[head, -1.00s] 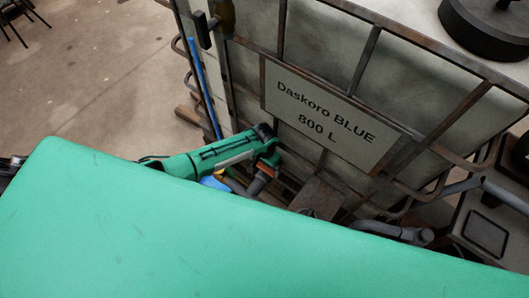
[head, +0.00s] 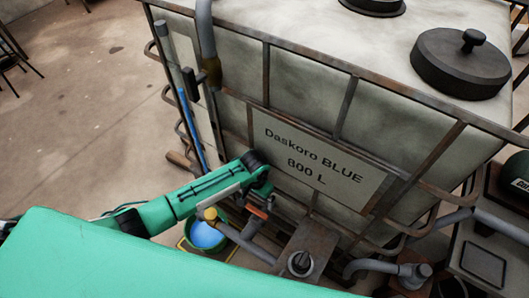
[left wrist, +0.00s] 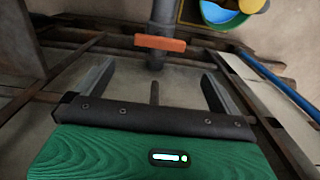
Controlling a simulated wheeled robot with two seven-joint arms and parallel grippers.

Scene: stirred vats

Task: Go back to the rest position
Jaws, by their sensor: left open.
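My left gripper (head: 262,190) is at the end of my green arm, low in front of the vat labelled "Daskoro BLUE 800 L" (head: 375,185). In the left wrist view its two grey fingers (left wrist: 154,82) stand wide apart with nothing between them. An orange valve handle (left wrist: 160,43) on a grey pipe (left wrist: 160,20) lies beyond the fingertips, apart from them. The handle also shows in the head view (head: 257,212), just below the gripper. My right gripper is not in view.
The vat's rusty cage bars and a blue-filled gauge tube (head: 192,125) are close to the gripper. Open floor (head: 85,110) lies left.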

